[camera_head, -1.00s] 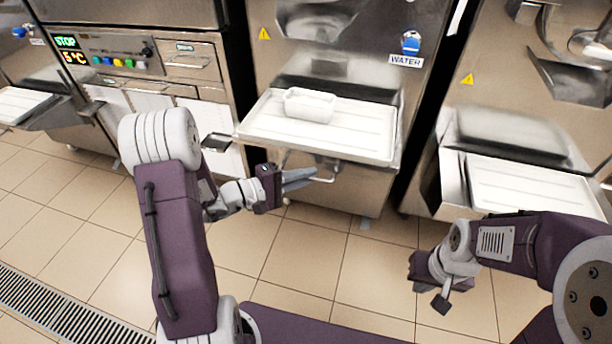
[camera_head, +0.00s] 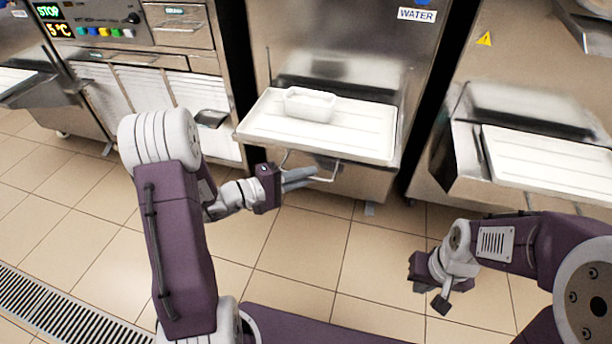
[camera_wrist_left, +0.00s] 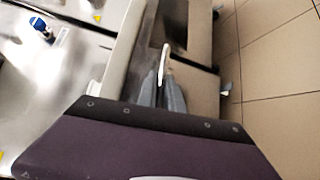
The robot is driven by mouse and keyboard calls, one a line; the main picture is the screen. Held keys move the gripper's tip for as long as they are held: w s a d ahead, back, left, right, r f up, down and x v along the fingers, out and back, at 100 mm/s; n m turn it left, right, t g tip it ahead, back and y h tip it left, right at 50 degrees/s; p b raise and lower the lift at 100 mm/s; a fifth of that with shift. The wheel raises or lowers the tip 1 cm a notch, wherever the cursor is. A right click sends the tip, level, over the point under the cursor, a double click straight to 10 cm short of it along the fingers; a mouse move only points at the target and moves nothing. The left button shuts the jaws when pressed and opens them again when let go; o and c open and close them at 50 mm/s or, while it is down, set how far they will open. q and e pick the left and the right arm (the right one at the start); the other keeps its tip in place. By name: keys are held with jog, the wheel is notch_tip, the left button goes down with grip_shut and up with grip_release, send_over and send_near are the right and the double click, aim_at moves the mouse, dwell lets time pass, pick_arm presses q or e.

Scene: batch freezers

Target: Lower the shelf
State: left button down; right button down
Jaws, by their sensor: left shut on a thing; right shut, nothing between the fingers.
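The white shelf (camera_head: 355,140) sticks out level from the front of the middle steel machine, with a small white tub (camera_head: 310,105) on its left part. A thin metal handle (camera_head: 330,172) hangs under the shelf's front edge. My left gripper (camera_head: 300,180) is below the shelf, shut on this handle. In the left wrist view, the pale handle (camera_wrist_left: 165,50) runs between the grey fingers, and the shelf's edge (camera_wrist_left: 122,55) is just left of them. My right gripper (camera_head: 442,303) is shut and empty, low at the right, over the floor and away from the shelf.
A machine with another white shelf (camera_head: 555,160) stands at the right. At the left is a machine with a control panel (camera_head: 90,25) and an open tray-like shelf. The tiled floor (camera_head: 310,245) in front is free, with a drain grate (camera_head: 60,315) at lower left.

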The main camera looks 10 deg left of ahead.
pick_arm(q)
jog(key=c, duration=1.5)
grip_release()
jog(key=shift+s+f, duration=0.1)
jog(key=shift+f, duration=0.3)
jog(key=shift+r, duration=0.1)
jog(key=shift+s+a+r+p, duration=0.2)
jog(key=shift+a+p, duration=0.1)
jog(key=shift+a, duration=0.05)
jog(key=f+p+v, duration=0.1)
jog(key=p+v, duration=0.2)
jog(key=v, duration=0.5)
jog(key=shift+r, duration=0.4)
jog(key=shift+s, duration=0.1)
